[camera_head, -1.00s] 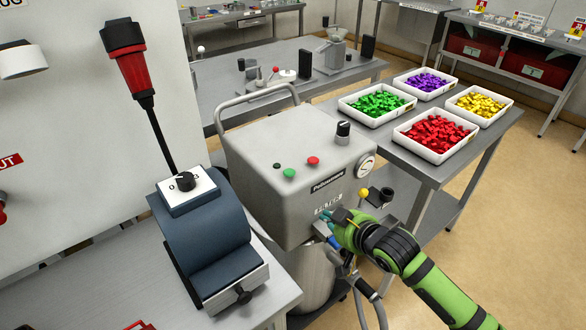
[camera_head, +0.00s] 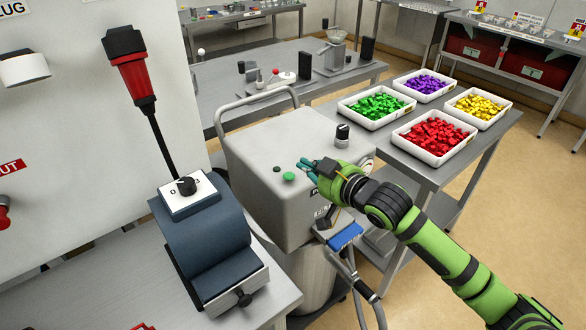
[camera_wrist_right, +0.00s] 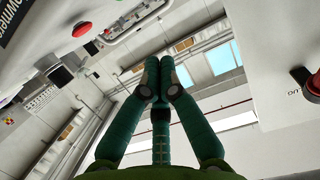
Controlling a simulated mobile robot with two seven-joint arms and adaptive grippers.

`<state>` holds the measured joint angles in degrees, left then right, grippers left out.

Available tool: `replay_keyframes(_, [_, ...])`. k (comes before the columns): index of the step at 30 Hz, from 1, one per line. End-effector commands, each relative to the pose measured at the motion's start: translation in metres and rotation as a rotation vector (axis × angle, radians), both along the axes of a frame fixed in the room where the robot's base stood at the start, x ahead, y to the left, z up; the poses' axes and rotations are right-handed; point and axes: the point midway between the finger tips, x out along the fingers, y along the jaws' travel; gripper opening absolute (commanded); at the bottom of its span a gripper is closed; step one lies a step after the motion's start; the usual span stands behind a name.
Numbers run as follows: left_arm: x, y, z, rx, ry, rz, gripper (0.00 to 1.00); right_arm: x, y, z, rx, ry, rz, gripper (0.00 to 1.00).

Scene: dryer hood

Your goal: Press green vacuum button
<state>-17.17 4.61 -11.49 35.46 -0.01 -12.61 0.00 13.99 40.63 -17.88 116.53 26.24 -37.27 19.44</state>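The grey vacuum machine (camera_head: 270,150) stands in the middle of the head view. Its green button (camera_head: 289,177) shows uncovered on the sloped front panel, with a small dark button (camera_head: 276,169) behind it. My right gripper (camera_head: 306,168) is just right of the green button, its fingertips close above the panel; I cannot tell whether they touch it. In the head view it hides the panel's red button; a red button (camera_wrist_right: 80,29) shows in the right wrist view. The fingers (camera_wrist_right: 161,82) are together at the tips, with nothing between them. My left gripper is out of view.
A black knob (camera_head: 342,134) stands on the machine's top right. A dark blue device (camera_head: 205,240) with a rotary switch is at front left. Trays of green (camera_head: 378,106), red (camera_head: 435,137), purple and yellow pieces stand on the table behind. A blue-headed tool (camera_head: 345,236) is below my gripper.

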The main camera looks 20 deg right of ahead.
Motion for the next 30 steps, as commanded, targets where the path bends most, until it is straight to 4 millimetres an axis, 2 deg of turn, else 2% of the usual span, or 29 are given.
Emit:
replay_keyframes(3, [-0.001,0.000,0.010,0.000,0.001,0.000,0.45,0.023,0.009,-0.002,0.003,0.000,-0.001,0.00])
replay_keyframes(9, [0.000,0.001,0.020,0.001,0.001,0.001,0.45,0.053,0.020,-0.013,0.000,0.002,0.001,0.00])
replay_keyframes(12, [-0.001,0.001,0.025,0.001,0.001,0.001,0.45,0.050,0.019,-0.033,-0.001,0.006,0.000,0.00])
replay_keyframes(18, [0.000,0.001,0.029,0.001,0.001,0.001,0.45,0.050,0.019,-0.051,-0.003,0.001,0.000,0.00])
replay_keyframes(30, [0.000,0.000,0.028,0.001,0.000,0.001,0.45,0.049,0.019,-0.055,-0.002,0.000,0.000,0.00])
